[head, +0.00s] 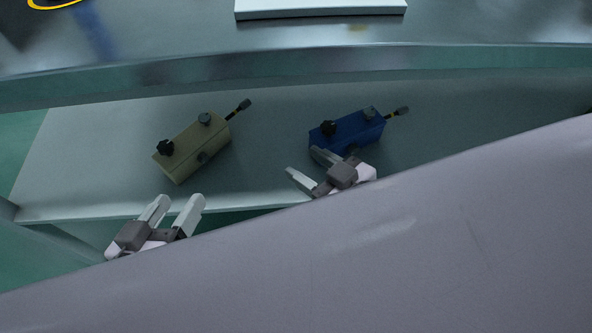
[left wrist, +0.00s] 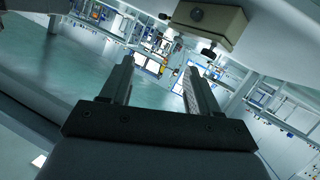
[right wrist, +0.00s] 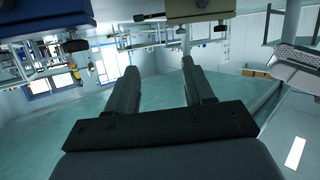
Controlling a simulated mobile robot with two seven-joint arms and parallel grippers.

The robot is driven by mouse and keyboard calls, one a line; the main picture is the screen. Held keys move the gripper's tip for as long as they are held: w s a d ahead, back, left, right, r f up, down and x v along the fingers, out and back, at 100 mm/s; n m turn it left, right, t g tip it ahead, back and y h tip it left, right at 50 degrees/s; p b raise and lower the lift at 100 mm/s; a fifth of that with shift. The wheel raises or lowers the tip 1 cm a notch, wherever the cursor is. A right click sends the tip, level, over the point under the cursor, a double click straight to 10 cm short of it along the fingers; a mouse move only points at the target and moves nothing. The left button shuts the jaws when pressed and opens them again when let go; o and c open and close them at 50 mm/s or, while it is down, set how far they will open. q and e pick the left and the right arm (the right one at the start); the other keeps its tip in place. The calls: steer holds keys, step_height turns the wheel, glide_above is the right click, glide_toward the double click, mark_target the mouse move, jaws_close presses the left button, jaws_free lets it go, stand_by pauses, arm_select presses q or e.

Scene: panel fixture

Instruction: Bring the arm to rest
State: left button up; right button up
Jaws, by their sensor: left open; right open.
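My left gripper (head: 172,214) is open and empty, just in front of the shelf's front edge at the left in the head view. In the left wrist view its two fingers (left wrist: 157,88) are apart with nothing between them. My right gripper (head: 306,166) is open, close to the front of the blue box and overlapping it in the head view; I cannot tell whether they touch. In the right wrist view its fingers (right wrist: 158,88) are apart and empty. A large pale surface, apparently part of my own body, hides the lower part of the head view.
A tan box (head: 187,150) with black knobs and a blue box (head: 345,133) with black knobs sit on the grey lower shelf (head: 80,170). A tabletop (head: 180,40) spans above it, with a white flat object (head: 320,9) on it. Shelf is bare at its left.

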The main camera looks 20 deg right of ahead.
steer(key=a+m, duration=0.1)
steer(key=s+a+r+m, duration=0.1)
steer(key=a+g+y, duration=0.1)
steer(key=shift+s+a+r+m, duration=0.15)
steer(key=shift+s+r+m, duration=0.15)
steer(key=shift+m, duration=0.1)
arm_select(q)
steer(key=s+a+r+g+y+p, duration=0.1)
steer(key=a+r+p, duration=0.4)
steer(key=p, duration=1.2)
steer(key=s+a+r+g+y+p, duration=0.1)
steer(key=s+a+r+y+p, duration=0.2)
steer(key=r+p, duration=0.7)
steer(key=a+y+p, duration=0.1)
steer(key=a+p, duration=0.1)
steer(key=p, duration=0.4)
steer(key=shift+s+a+r+p, duration=0.2)
steer(key=shift+s+r+p, duration=0.15)
steer(key=shift+s+r, duration=0.05)
arm_select(e)
steer(key=s+d+r+g+h, duration=0.1)
steer(key=s+d+r+h, duration=0.1)
steer(key=d+r, duration=0.3)
steer(key=s+d+r+h, duration=0.2)
steer(key=d+r, duration=0.3)
steer(key=r, duration=0.5)
steer(key=shift+s+d+r+g+h, duration=0.25)
steer(key=shift+s+r+g+h, duration=0.15)
steer(key=shift+h, duration=0.1)
